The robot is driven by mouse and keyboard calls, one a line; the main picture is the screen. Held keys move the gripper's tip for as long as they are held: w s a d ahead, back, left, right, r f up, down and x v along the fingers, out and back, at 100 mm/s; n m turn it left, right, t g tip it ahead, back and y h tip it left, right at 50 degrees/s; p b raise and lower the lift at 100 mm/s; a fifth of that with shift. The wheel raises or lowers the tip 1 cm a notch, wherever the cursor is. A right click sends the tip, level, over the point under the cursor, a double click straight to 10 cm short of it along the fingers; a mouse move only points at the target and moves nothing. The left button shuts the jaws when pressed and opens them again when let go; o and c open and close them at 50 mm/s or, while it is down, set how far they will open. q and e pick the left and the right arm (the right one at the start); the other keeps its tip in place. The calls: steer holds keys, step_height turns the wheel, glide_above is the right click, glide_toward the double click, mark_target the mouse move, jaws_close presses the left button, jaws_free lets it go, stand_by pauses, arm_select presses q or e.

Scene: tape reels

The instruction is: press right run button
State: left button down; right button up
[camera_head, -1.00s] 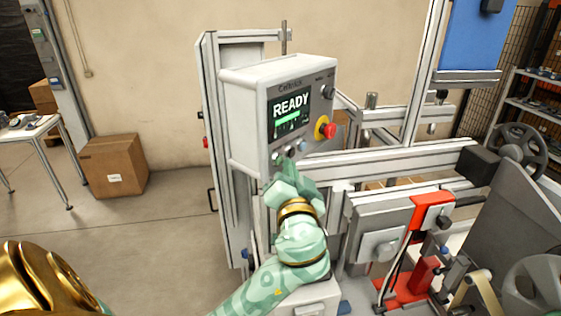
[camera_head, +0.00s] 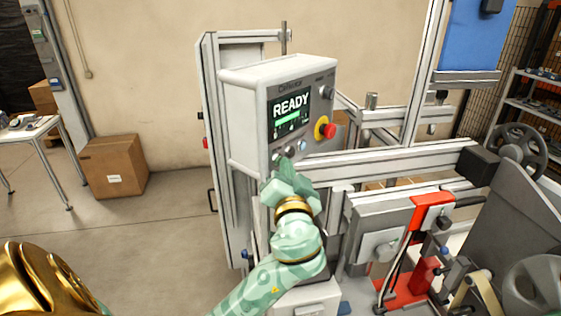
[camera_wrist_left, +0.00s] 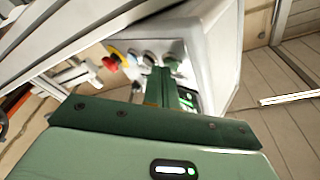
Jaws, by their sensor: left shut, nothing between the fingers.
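The control box (camera_head: 245,120) is pale grey, with a lit screen (camera_head: 290,110) reading READY on its front panel. A row of small round buttons (camera_head: 302,145) runs below the screen, and I cannot read their labels. My left gripper (camera_head: 285,166) is shut and empty, its tips close to the left part of this row and partly covering it. In the left wrist view the shut fingers (camera_wrist_left: 163,88) reach toward the panel's round buttons (camera_wrist_left: 150,58). I cannot tell whether the tips touch a button. My right gripper is not in view.
A red emergency stop (camera_head: 328,130) on a yellow base sits right of the screen. A metal rail (camera_head: 385,160) runs right of the box. A machine with red parts (camera_head: 432,210) and a handwheel (camera_head: 517,150) stands right. A cardboard box (camera_head: 113,167) lies on the floor at left.

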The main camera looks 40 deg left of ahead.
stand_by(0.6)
arm_select(q)
steer(key=shift+d+b, duration=0.3)
steer(key=shift+d, duration=0.4)
steer(key=d+b, duration=0.1)
steer(key=d, duration=0.4)
steer(key=shift+s+b, duration=0.15)
steer(key=shift+b, duration=0.25)
stand_by(0.3)
